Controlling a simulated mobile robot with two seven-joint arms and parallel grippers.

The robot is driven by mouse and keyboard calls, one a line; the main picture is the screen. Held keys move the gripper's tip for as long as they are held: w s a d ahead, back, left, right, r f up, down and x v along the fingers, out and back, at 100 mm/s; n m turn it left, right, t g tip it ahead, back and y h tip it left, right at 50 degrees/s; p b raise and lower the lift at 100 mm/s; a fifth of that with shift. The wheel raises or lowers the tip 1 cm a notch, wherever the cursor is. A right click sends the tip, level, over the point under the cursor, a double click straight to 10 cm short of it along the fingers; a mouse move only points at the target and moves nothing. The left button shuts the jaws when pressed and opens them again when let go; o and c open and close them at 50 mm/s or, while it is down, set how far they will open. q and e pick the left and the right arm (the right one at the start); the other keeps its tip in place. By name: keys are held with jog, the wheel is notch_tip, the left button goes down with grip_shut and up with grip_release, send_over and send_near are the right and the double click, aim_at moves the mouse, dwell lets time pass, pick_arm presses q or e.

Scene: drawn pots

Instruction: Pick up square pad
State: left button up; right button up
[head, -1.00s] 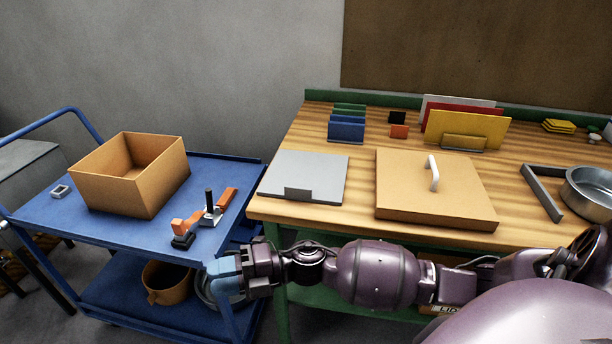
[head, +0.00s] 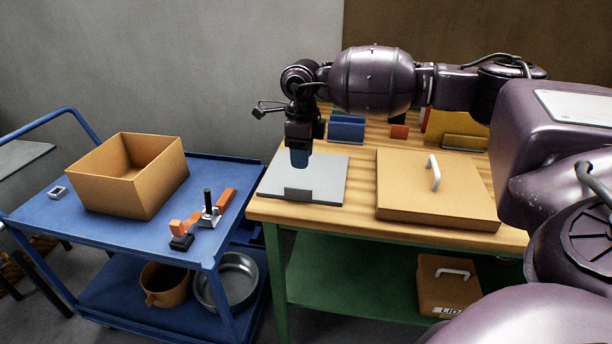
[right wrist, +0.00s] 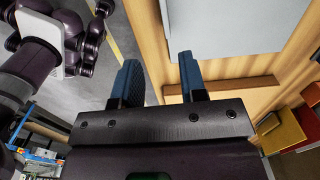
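A flat grey square pad-like board (head: 331,180) with a dark block at its front edge lies on the front left of the wooden table. I cannot tell for certain whether it is the square pad. My right gripper (head: 300,163) points down above its back left part, with blue fingertips apparently clear of it. In the right wrist view the two fingers (right wrist: 160,72) stand apart with nothing between them, and a pale grey surface (right wrist: 235,25) lies beyond. A small orange square (head: 399,131) stands at the table's back. My left gripper is out of view.
A tan board with a white handle (head: 440,192) lies right of the grey board. A blue rack (head: 346,129) stands behind. On the blue cart (head: 120,235) at left are an open tan box (head: 125,190) and an orange clamp-like tool (head: 212,212). My arm hides the table's back right.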

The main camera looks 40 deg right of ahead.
aim_at(302, 189)
jog(key=shift+d+f, duration=0.3)
jog(key=f, duration=0.6)
jog(key=f+b, duration=0.1)
jog(key=f, duration=0.3)
jog(key=shift+w+a, duration=0.1)
jog(key=shift+w, duration=0.2)
jog(key=shift+r, duration=0.1)
grip_shut()
